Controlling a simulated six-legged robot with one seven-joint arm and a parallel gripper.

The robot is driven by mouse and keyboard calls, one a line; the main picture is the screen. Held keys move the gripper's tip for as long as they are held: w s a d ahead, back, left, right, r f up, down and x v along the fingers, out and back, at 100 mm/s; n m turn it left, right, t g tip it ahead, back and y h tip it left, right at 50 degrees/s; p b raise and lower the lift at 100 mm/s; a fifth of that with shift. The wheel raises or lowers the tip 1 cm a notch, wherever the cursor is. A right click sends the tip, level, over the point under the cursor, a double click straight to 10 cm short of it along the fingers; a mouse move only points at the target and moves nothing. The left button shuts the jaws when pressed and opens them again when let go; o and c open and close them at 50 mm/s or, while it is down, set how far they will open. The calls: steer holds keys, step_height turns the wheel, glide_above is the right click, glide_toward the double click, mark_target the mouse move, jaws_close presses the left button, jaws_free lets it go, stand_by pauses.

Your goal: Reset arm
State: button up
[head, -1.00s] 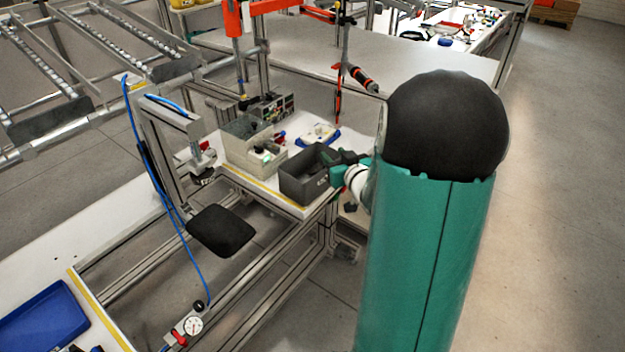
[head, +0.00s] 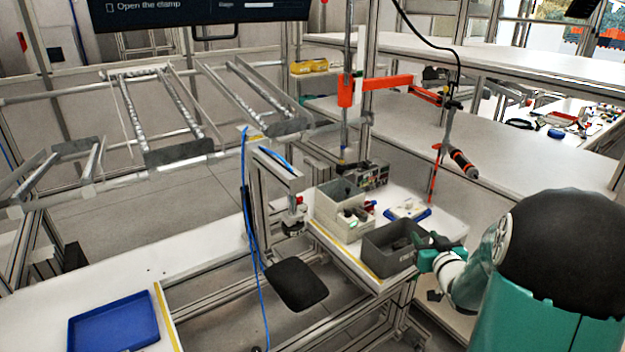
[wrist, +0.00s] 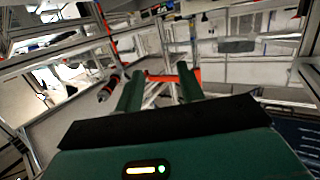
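My gripper (head: 428,250) is at the right end of the workbench in the head view, close beside the dark grey bin (head: 388,250) and partly over its rim. In the wrist view, the two green fingers of my gripper (wrist: 158,90) stand apart with nothing between them, so it is open and empty. Beyond the fingers I see an orange bar, metal frames and pale surfaces. My green and black arm fills the lower right of the head view and hides part of the floor and bench leg.
Grey boxes (head: 338,200) and a small blue tray (head: 408,211) stand behind the bin. A clamp fixture (head: 280,190) with a blue hose stands left of it. A screwdriver (head: 464,163) hangs above right. A blue tray (head: 113,322) lies on the left bench. A dark screen (head: 200,12) shows "Open the clamp".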

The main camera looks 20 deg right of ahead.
steer(key=s+a+r+g+h, duration=0.1)
steer(key=s+a+r+g, duration=0.1)
steer(key=a+r, duration=0.3)
steer(key=s+a+r+g, duration=0.2)
steer(key=a+r+g, duration=0.1)
steer(key=a, duration=0.4)
steer(key=s+a+n+g+y, duration=0.2)
steer(key=s+a+g, duration=0.3)
steer(key=s+a, duration=1.2)
steer(key=shift+s+r+y, duration=0.35)
steer(key=shift+s+y, duration=0.55)
steer(key=shift+s, duration=0.3)
steer(key=shift+a, duration=0.25)
